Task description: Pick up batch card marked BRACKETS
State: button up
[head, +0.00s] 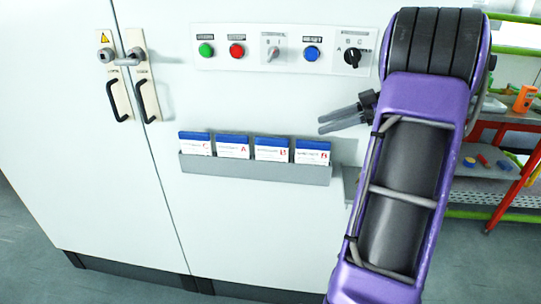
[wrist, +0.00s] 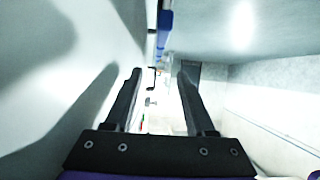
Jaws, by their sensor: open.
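Several batch cards with blue tops and white faces stand in a row in a grey wall holder (head: 255,170) on the white cabinet. From left to right are a first card (head: 195,145), a second card (head: 232,148), a third card (head: 271,151) and a fourth card (head: 312,154). Their printed words are too small to read, so I cannot tell which says BRACKETS. My gripper (head: 322,124) is open and empty, above and slightly right of the fourth card, pointing left. Its two fingers also show in the wrist view (wrist: 159,75), with nothing between them.
A control panel (head: 283,50) with buttons and knobs is above the holder. Cabinet door handles (head: 121,100) stick out at the left. A red-legged bench (head: 510,140) with shelves stands at the right, partly behind my arm. The cabinet face around the holder's left end is clear.

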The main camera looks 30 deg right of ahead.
aim_at(284, 139)
jog(key=x, duration=0.8)
jog(key=shift+a, duration=0.1)
jog(key=shift+x, duration=3)
jog(key=shift+f, duration=0.15)
grip_shut()
